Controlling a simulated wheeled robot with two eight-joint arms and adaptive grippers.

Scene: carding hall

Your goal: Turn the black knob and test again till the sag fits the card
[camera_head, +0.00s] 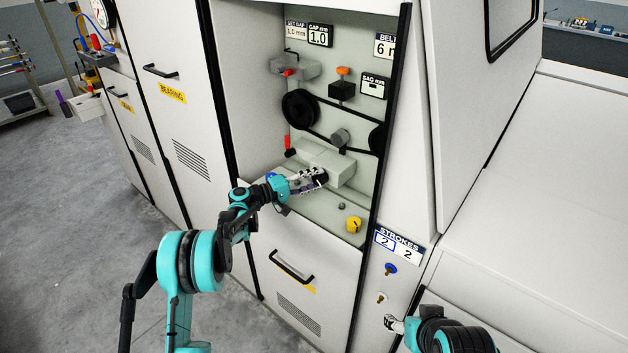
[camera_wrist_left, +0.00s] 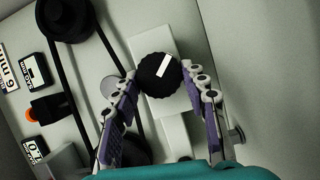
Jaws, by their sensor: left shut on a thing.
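The black knob (camera_head: 321,177) sits on the front of a pale block low in the open bay; a white mark shows on its face in the left wrist view (camera_wrist_left: 157,72). My left gripper (camera_head: 315,180) is shut on it, one finger on each side. The SAG mm display (camera_head: 374,84) shows no number I can read. The BELT card (camera_head: 384,46) is partly cut off, with a 6 visible. A black belt runs over a black pulley (camera_head: 299,109) and past a grey roller (camera_head: 340,137). My right gripper (camera_head: 391,323) is by the lower front panel; its opening is unclear.
A black block with an orange top (camera_head: 342,87) is above the belt. A red-tipped lever (camera_head: 289,146) stands left of the knob's block. A yellow knob (camera_head: 354,225) is on the ledge. The STROKES panel (camera_head: 397,245) reads 2 and 2, above a blue knob (camera_head: 390,268).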

